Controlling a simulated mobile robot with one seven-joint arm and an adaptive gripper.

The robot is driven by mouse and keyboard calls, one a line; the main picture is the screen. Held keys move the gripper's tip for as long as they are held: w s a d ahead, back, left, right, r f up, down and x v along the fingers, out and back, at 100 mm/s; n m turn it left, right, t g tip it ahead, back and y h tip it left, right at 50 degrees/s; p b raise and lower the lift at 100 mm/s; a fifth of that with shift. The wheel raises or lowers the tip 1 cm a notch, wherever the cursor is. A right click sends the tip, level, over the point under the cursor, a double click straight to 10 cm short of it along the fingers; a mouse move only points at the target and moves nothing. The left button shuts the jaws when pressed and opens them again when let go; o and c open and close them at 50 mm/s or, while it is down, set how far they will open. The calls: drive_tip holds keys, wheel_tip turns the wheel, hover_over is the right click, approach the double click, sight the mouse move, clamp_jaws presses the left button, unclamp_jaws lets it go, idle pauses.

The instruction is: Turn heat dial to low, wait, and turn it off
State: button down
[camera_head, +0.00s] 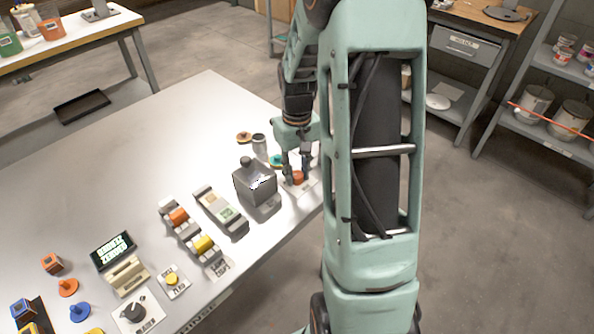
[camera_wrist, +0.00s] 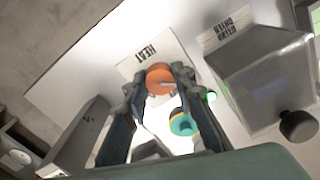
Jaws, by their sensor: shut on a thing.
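The heat dial is an orange round knob (camera_wrist: 160,77) on a white plate (camera_wrist: 139,60) marked HEAT. In the head view the knob (camera_head: 298,177) sits near the right edge of the white table, partly hidden by my fingers. My gripper (camera_wrist: 159,80) points down at the dial, and its two fingertips are shut on the knob's sides. In the head view my gripper (camera_head: 296,170) stands over the plate. A pale pointer line shows on the knob. I cannot read a low or off mark.
A grey box-shaped appliance (camera_head: 255,182) with a dark knob stands just left of my gripper; its label reads EXTRA DRYER in the wrist view. A teal ring-shaped piece (camera_wrist: 183,124) lies close by. Several switches and dials line the table's front. The table's middle (camera_head: 150,150) is clear.

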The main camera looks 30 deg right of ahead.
sight(297, 174)
drive_tip(key=shift+n, duration=0.9)
drive_tip(key=c, duration=1.6)
unclamp_jaws()
wheel_tip(297, 174, up, 12)
drive_tip(key=shift+d, duration=0.1)
